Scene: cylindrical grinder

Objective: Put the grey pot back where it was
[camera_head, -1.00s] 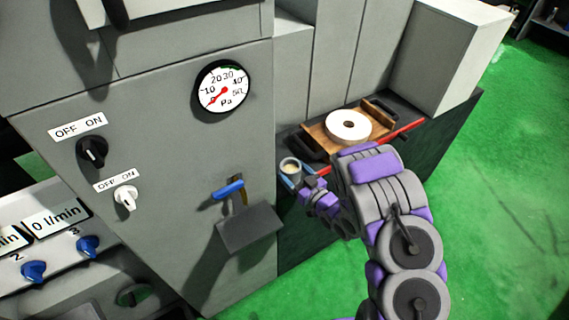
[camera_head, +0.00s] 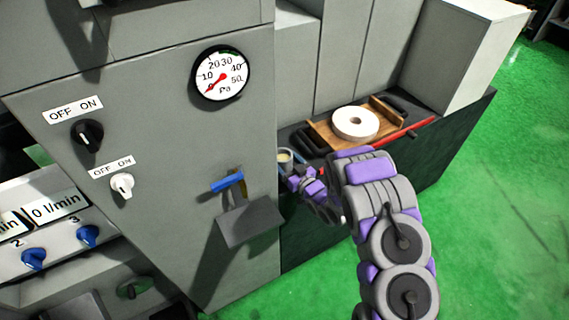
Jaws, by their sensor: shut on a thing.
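The grey pot (camera_head: 284,156) shows a round open top with a pale, cream-coloured inside. It is at the left end of the dark ledge, close to the side of the large grey cabinet. My gripper (camera_head: 291,170) is at the pot and shut on it. The fingers and the lower part of the pot are small and partly hidden by my wrist. I cannot tell whether the pot touches the ledge.
A wooden tray (camera_head: 322,132) with dark handles holds a white ring (camera_head: 355,122). A red bar (camera_head: 408,136) lies along the ledge's front. The grey cabinet (camera_head: 150,150) carries a pressure gauge (camera_head: 222,76), switches and a blue-handled lever (camera_head: 228,181) above a small grey shelf (camera_head: 250,225).

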